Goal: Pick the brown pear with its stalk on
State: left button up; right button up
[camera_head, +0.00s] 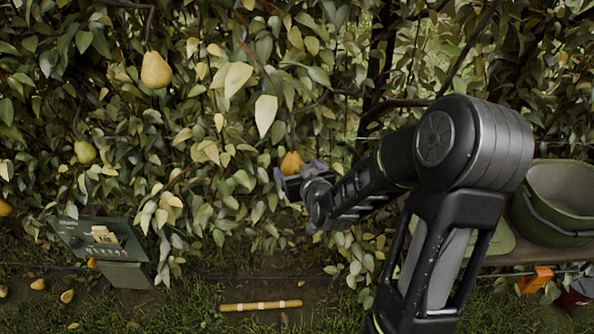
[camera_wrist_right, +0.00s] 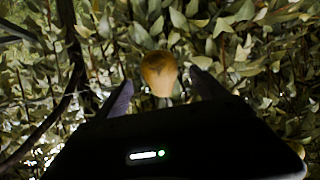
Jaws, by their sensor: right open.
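The brown pear (camera_head: 291,163) hangs among the leaves near the middle of the head view, partly hidden by my gripper. My right gripper (camera_head: 289,178) is open right in front of it. In the right wrist view the pear (camera_wrist_right: 159,72) shows orange-brown, between and just beyond the two dark fingertips (camera_wrist_right: 162,84). I cannot tell whether the fingers reach around it; they are not closed on it. Its stalk is not clear in either view. My left gripper is not in view.
A yellow pear (camera_head: 155,70) and a greenish pear (camera_head: 85,152) hang to the left. A sign (camera_head: 100,245) stands lower left, with fallen pears (camera_head: 67,296) near it. A banded stick (camera_head: 260,305) lies on the grass. A green bucket (camera_head: 560,235) stands at right. Leaves crowd the gripper.

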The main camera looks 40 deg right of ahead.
aim_at(290, 165)
jog(key=p+x, duration=0.1)
jog(key=x, duration=0.6)
jog(key=shift+w+d+f+p, duration=0.1)
jog(key=shift+w+f+p, duration=0.05)
jog(key=shift+w+p, duration=0.15)
jog(key=c, duration=1.6)
jog(key=shift+s+g+p, duration=0.2)
jog(key=shift+g+p, duration=0.1)
jog(key=shift+p, duration=0.25)
jog(key=shift+s+a+y+p, duration=0.2)
jog(key=shift+a+y+p, duration=0.1)
jog(key=shift+p, duration=0.15)
jog(key=shift+s+f+g, duration=0.1)
jog(key=shift+s+g, duration=0.05)
jog(key=shift+g, duration=0.25)
jog(key=shift+a, duration=0.1)
